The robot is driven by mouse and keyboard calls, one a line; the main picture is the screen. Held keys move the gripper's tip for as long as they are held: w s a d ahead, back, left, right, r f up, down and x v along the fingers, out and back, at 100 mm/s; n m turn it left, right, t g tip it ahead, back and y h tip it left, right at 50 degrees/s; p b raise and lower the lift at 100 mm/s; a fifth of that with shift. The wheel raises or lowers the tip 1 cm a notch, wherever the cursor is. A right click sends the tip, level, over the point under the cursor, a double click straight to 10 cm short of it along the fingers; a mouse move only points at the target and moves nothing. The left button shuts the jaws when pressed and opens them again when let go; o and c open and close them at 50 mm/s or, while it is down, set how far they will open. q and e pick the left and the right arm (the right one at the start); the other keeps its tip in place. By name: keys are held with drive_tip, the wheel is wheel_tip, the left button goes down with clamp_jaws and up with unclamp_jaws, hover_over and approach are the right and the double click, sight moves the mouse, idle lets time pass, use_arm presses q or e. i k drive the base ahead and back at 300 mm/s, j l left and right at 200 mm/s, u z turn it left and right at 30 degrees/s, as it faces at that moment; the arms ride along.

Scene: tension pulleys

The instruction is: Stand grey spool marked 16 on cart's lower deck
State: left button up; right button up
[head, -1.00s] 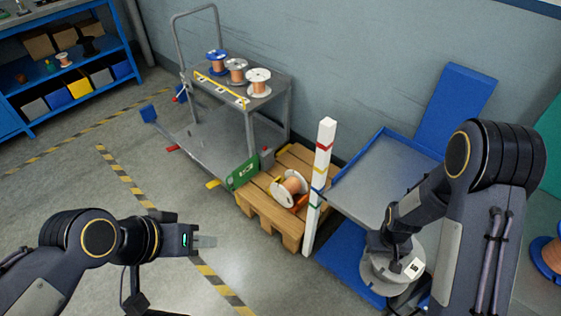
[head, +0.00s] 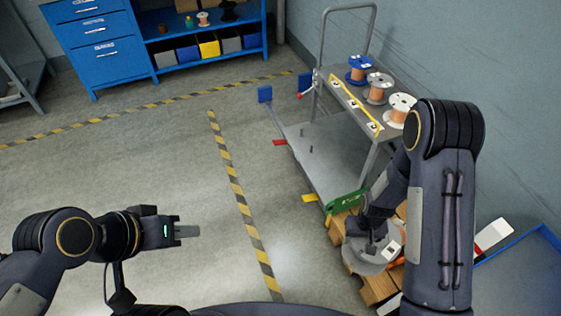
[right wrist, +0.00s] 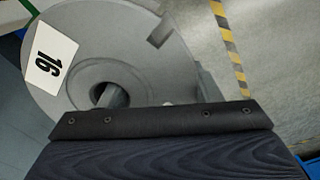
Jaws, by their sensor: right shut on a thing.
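The grey spool (head: 366,262) hangs in my right gripper (head: 377,246), in front of the cart's near end and over the wooden pallet. In the right wrist view the grey spool (right wrist: 150,75) fills the upper left, with a white label reading 16 and a finger in its hub hole. The cart's lower deck (head: 335,160) is bare grey with short upright pegs. The spool is apart from it, nearer to me.
The cart's upper shelf (head: 352,98) holds a blue, a grey and a white spool and overhangs the lower deck's right side. The wooden pallet (head: 375,290) adjoins the cart's near end. A blue-edged tray (head: 525,262) is at right. Open floor (head: 180,165) lies left of the cart.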

sight(332, 184)
drive_tip(key=i+j+u, duration=0.2)
drive_tip(key=i, duration=0.4)
drive_tip(key=i+j+u, duration=0.2)
drive_tip(key=i, duration=0.4)
drive_tip(key=i+j+z, duration=0.15)
drive_tip(key=i+z, duration=0.25)
drive_tip(key=i, duration=0.15)
drive_tip(key=i+j+z, duration=0.4)
drive_tip(key=i+l, duration=0.1)
